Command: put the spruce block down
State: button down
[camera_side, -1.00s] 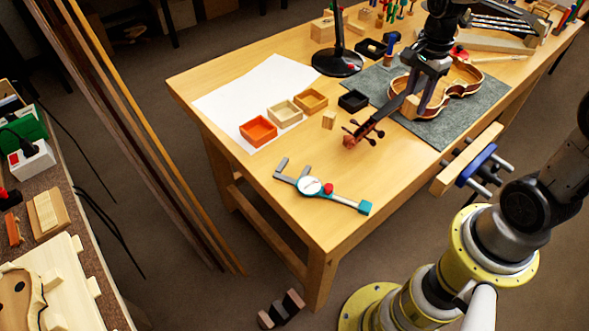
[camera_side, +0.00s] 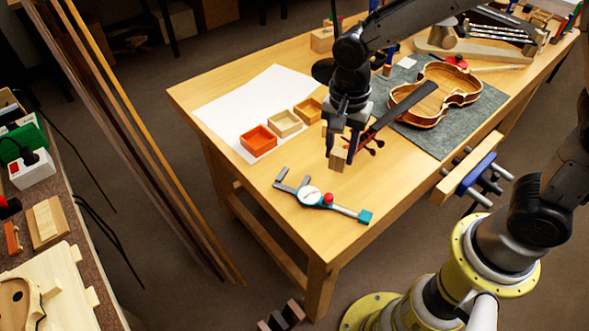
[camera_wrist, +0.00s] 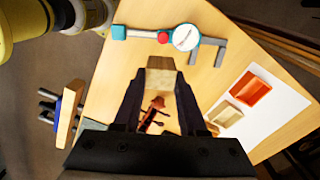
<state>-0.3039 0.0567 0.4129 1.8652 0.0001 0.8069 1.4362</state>
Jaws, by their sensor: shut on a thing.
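The spruce block (camera_side: 337,159) is a small pale wooden block between the fingertips of my gripper (camera_side: 341,148). In the wrist view the block (camera_wrist: 161,75) shows between the two dark fingers (camera_wrist: 160,88), with its end face towards the camera. My gripper is shut on it and points down. The block appears to be above the bench top; how high is hard to tell.
A dial caliper (camera_side: 312,196) lies in front of the block. An orange tray (camera_side: 258,141) and wooden trays (camera_side: 285,123) stand left, on or by white paper (camera_side: 232,105). The violin (camera_side: 440,100) lies on a grey mat (camera_side: 478,118); its scroll (camera_wrist: 152,112) is close beside my gripper.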

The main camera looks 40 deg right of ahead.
jog(key=w+a+f, duration=0.1)
jog(key=w+f, duration=0.1)
jog(key=w, duration=0.1)
jog(key=w+a+f, duration=0.1)
jog(key=w+f, duration=0.2)
jog(key=w+a+f, duration=0.1)
jog(key=w+f, duration=0.1)
jog(key=w, duration=0.1)
jog(key=shift+w+f, duration=0.2)
jog(key=shift+w, duration=0.05)
jog(key=shift+w+a+f, duration=0.1)
jog(key=shift+w+f, duration=0.35)
jog(key=shift+f, duration=1.65)
jog(key=shift+f, duration=0.15)
jog(key=shift+c, duration=2.3)
grip_release()
